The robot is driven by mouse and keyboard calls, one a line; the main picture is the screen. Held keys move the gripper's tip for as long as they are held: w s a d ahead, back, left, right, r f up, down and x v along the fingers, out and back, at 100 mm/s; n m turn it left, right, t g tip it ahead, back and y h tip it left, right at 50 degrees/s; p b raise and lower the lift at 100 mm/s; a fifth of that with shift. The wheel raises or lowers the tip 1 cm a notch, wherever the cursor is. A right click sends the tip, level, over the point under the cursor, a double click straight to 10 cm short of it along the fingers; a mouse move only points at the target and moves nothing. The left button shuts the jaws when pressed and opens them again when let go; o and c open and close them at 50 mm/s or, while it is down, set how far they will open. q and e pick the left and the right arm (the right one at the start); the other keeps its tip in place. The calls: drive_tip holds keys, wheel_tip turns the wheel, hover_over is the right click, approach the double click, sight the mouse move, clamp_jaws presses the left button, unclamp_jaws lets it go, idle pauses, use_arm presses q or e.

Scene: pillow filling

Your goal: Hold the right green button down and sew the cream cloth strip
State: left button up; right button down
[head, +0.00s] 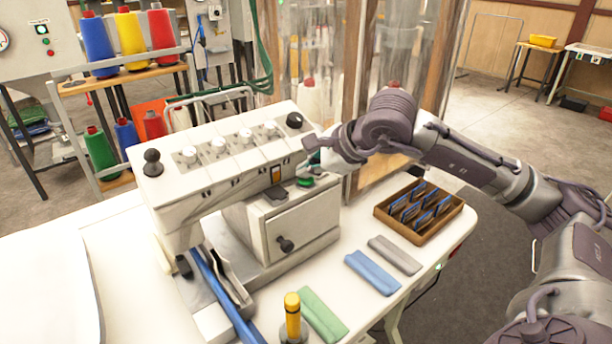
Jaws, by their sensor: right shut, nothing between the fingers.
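The white sewing machine (235,165) stands on the white table. A green button (305,183) shows at the right end of its body. My right gripper (311,158) is shut and empty, its fingertips close above and behind this button. I cannot tell whether they touch the machine. A small green-blue patch shows under the fingers, mostly hidden. A pale strip (229,277) lies by the needle area beside a long blue strip (222,290); I cannot tell for sure whether the pale one is the cream cloth. My left gripper is out of view.
Green (323,314), blue (372,272) and grey (395,255) cloth strips lie at the table's front right. A brown box (384,211) of blue-edged packets stands behind them. A yellow-topped tool (292,315) stands at the front. A thread rack (120,75) stands behind the machine.

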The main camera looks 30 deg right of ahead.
sight(308, 180)
idle(0.4)
drive_tip(key=shift+r+p, duration=0.65)
drive_tip(key=shift+r, duration=0.3)
drive_tip(key=shift+r, duration=0.1)
wheel_tip(308, 180, up, 5)
drive_tip(key=p, duration=0.3)
drive_tip(key=shift+p, duration=0.35)
